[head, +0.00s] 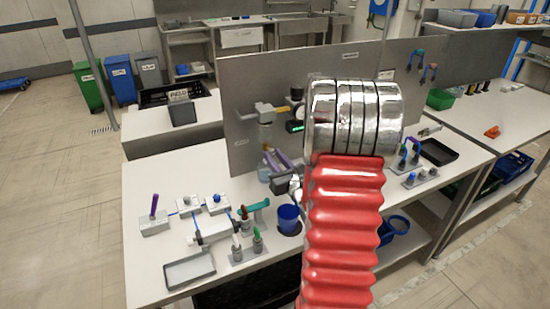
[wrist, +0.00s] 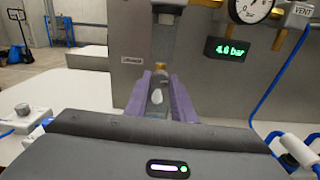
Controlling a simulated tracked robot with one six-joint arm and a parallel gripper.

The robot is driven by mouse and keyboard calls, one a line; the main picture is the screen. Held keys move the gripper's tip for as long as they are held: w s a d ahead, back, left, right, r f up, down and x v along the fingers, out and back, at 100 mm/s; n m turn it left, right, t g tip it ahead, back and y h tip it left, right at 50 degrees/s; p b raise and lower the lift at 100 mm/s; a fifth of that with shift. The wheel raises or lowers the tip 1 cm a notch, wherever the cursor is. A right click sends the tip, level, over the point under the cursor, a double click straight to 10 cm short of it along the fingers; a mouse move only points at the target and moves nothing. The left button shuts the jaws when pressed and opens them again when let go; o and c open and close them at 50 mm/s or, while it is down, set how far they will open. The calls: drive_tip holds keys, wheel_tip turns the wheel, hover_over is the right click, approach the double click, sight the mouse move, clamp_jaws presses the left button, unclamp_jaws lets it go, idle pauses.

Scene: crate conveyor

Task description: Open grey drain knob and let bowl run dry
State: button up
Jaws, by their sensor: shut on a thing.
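The filter bowl (head: 265,132) hangs under a grey regulator body on the upright panel. Its yellowish lower end (wrist: 161,66) shows in the wrist view. My gripper (wrist: 160,77) has purple fingers, closed in just below the bowl. In the head view my gripper (head: 269,152) is at the same place, partly covered by my red arm. The grey drain knob is hidden between the fingertips, where the jaws are shut. A clear cup (wrist: 156,104) shows between the fingers, below the bowl; it also shows in the head view (head: 264,174). The liquid level is not clear.
A round gauge (wrist: 250,8) and a green pressure readout (wrist: 228,48) are right of the bowl. A blue hose runs down at right. Valve blocks (head: 188,204), a grey tray (head: 189,269) and a blue cup (head: 288,217) stand on the bench.

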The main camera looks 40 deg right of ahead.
clamp_jaws()
drive_tip(key=shift+m, duration=0.7)
drive_tip(key=o, duration=1)
unclamp_jaws()
